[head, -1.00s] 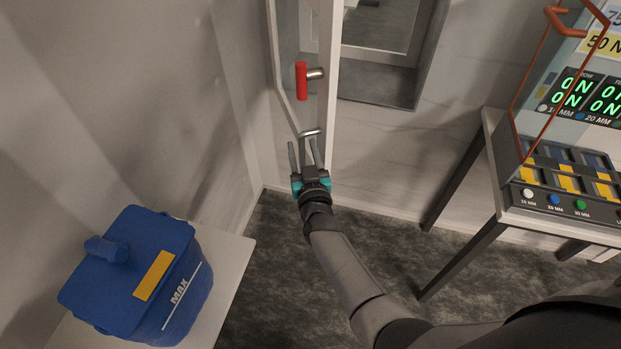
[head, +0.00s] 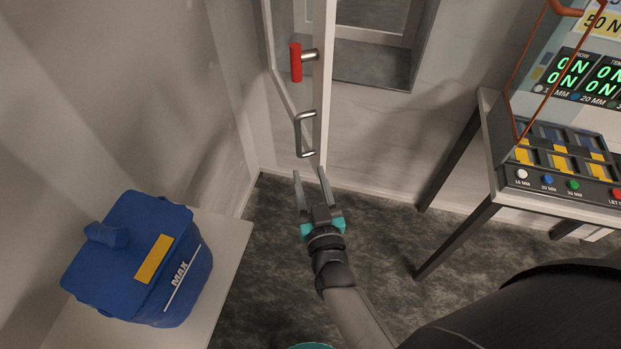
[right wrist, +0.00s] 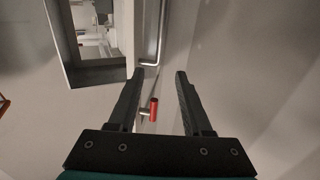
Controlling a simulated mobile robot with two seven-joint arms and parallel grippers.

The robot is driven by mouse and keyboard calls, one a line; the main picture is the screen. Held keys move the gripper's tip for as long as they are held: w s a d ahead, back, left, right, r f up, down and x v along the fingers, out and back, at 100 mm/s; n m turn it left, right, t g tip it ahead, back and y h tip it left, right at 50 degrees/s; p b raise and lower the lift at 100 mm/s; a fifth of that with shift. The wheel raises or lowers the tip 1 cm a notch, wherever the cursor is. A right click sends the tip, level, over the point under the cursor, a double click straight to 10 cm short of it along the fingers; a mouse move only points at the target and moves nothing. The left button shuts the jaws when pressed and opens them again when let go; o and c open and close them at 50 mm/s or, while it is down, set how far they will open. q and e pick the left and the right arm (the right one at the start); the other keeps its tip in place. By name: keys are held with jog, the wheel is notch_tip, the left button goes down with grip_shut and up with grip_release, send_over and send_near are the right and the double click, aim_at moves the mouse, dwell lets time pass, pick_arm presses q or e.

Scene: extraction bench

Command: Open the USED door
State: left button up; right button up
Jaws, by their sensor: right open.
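The door (head: 323,90) stands swung out from the wall, seen nearly edge-on in the head view; no USED label is readable. It carries a bent metal bar handle (head: 299,135) and, above it, a red-gripped lever (head: 296,63). In the right wrist view the bar handle (right wrist: 149,60) lies beyond the fingertips and the red lever (right wrist: 154,108) shows between the fingers. My right gripper (head: 309,174) is open and empty, just below the bar handle and apart from it. My left gripper is not in view.
Behind the door is a recessed wall opening (head: 372,75). A blue MAX container (head: 135,262) stands on a white table (head: 226,255) at the left. A bench with displays and coloured buttons (head: 560,185) is at the right. Dark floor lies clear between them.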

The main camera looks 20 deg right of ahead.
jog(key=shift+s+d, duration=0.1)
jog(key=shift+d, duration=0.05)
jog(key=shift+c, duration=1.3)
jog(key=d+m+y, duration=0.1)
jog(key=d, duration=0.1)
jog(key=d+m+y, duration=0.1)
jog(key=d+m, duration=0.1)
jog(key=d, duration=0.1)
jog(key=d+m+y, duration=0.1)
jog(key=d+m, duration=0.1)
jog(key=d, duration=0.1)
jog(key=shift+s+d+r+t+b, duration=0.1)
jog(key=shift+s+r+t+b, duration=0.05)
jog(key=shift+r+t+b, duration=0.2)
grip_shut()
jog(key=d+r+m+g+y, duration=0.1)
jog(key=d+r+m+y, duration=0.3)
jog(key=d+m, duration=0.45)
jog(key=w+a, duration=0.6)
jog(key=w, duration=0.4)
jog(key=shift+w+a+r, duration=0.25)
jog(key=shift+w, duration=0.05)
